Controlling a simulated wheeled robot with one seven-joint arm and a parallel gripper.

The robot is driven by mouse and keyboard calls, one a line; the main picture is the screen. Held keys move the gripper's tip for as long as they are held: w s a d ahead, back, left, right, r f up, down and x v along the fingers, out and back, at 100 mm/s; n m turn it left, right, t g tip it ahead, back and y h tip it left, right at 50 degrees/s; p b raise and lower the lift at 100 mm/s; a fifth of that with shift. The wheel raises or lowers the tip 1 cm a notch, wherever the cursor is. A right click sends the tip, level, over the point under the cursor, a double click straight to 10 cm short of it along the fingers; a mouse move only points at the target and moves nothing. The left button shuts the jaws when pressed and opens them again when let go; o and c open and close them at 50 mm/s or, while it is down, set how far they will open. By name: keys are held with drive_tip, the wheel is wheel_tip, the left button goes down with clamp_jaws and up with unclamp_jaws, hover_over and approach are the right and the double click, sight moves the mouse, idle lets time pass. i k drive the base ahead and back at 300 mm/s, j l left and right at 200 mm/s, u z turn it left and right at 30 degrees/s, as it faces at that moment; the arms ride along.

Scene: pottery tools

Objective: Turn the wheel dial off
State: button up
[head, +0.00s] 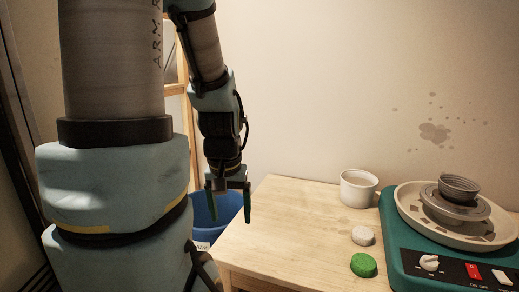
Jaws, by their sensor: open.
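The pottery wheel (392,230) is a teal machine with a black front panel at the right of the table. A white dial (429,263) with a pointer shape sits on the panel's left part. A red on/off switch (473,271) is to its right. A grey pot (458,188) stands on the wheel head inside the pale splash pan (407,207). My gripper (230,204) points down with its two green fingers apart, empty. It is left of the table, in front of a blue bin, far from the dial. The dial's exact setting is too small to read.
On the wooden table (290,235) stand a white cup (359,188), a pale round sponge (363,236) and a green round sponge (364,265). The blue bin (212,226) is left of the table. The table's left part is clear.

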sight(429, 263)
drive_tip(key=z, duration=1.4)
